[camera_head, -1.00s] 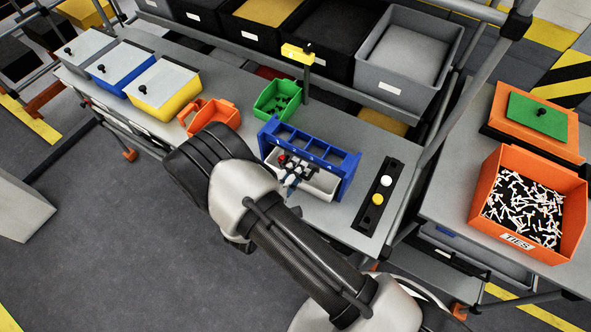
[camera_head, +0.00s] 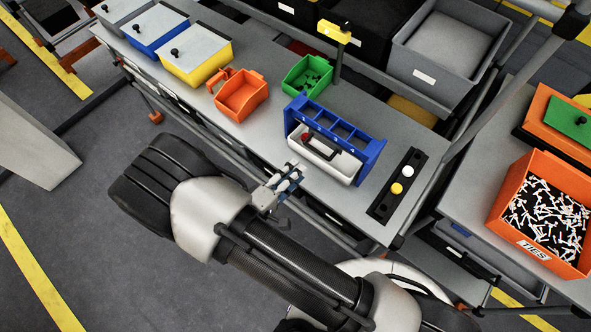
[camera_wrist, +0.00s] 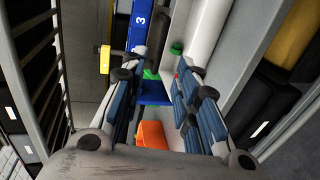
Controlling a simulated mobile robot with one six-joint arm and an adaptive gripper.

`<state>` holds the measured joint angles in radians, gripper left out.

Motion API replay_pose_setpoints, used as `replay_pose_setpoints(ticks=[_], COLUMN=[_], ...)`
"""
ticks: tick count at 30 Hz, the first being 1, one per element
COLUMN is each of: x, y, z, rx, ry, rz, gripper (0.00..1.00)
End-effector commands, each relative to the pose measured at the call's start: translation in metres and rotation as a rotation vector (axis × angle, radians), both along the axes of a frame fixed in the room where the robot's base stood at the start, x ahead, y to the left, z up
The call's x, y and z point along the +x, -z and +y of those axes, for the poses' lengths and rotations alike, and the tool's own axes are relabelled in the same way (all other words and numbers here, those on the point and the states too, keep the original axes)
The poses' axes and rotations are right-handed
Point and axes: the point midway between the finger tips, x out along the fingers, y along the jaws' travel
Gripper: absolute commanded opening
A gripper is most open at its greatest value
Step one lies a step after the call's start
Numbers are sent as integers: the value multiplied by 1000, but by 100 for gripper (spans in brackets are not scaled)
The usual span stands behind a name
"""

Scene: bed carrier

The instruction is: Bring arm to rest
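My gripper (camera_head: 284,180) is off the front edge of the grey table, in front of the blue rack (camera_head: 372,150). In the wrist view my gripper (camera_wrist: 163,66) has its two blue-padded fingers apart, with nothing held between them. My arm is folded low in front of the table. A white box (camera_head: 340,166) with a black handle sits in the blue rack's front, with a small red part beside the handle. The blue rack also shows in the wrist view (camera_wrist: 138,25).
The grey table (camera_head: 300,84) carries an orange bin (camera_head: 240,97), a green bin (camera_head: 306,76), lidded bins and a black strip (camera_head: 384,207) with white and yellow buttons. An orange box of ties (camera_head: 500,215) stands at right. Floor at left is open.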

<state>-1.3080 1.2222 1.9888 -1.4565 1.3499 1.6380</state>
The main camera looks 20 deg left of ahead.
Motion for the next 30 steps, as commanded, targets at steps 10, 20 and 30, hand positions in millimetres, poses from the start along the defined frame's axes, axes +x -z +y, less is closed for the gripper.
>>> replay_pose_setpoints(ticks=[10, 20, 30], x=[0, 24, 18], y=[0, -56, -160], z=[0, -42, -164], rx=[0, 28, 226], ry=[0, 238, 736], rz=[0, 61, 327], gripper=[29, 29, 29])
